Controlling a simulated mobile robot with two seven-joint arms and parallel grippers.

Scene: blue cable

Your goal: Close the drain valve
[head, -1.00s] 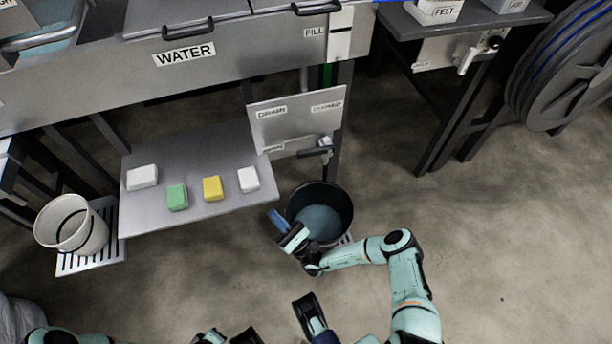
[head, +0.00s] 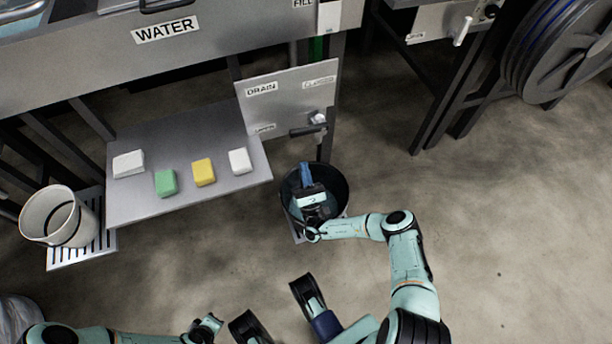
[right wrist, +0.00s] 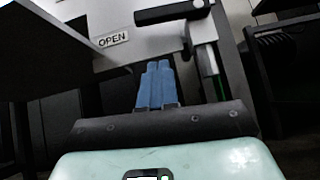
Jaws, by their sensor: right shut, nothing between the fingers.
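The drain valve (head: 318,118) is on a grey panel (head: 285,90) with DRAIN and CLOSED labels. Its black lever (head: 305,131) lies roughly level and points left, towards the small OPEN label (head: 264,128). The right wrist view shows the lever (right wrist: 172,12) at the top and the OPEN label (right wrist: 113,39) to its left. My right gripper (head: 306,166) is shut and empty, over the bucket and below the lever. Its blue fingers (right wrist: 157,84) point towards the panel and are apart from the lever. My left arm shows at the bottom; its fingers are not visible.
A black bucket (head: 342,185) stands under the valve. A shelf (head: 200,205) with several small blocks is left of it. A pale bucket (head: 32,225) stands on a grate at far left. Floor to the right is clear up to a dark stand and reel (head: 555,60).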

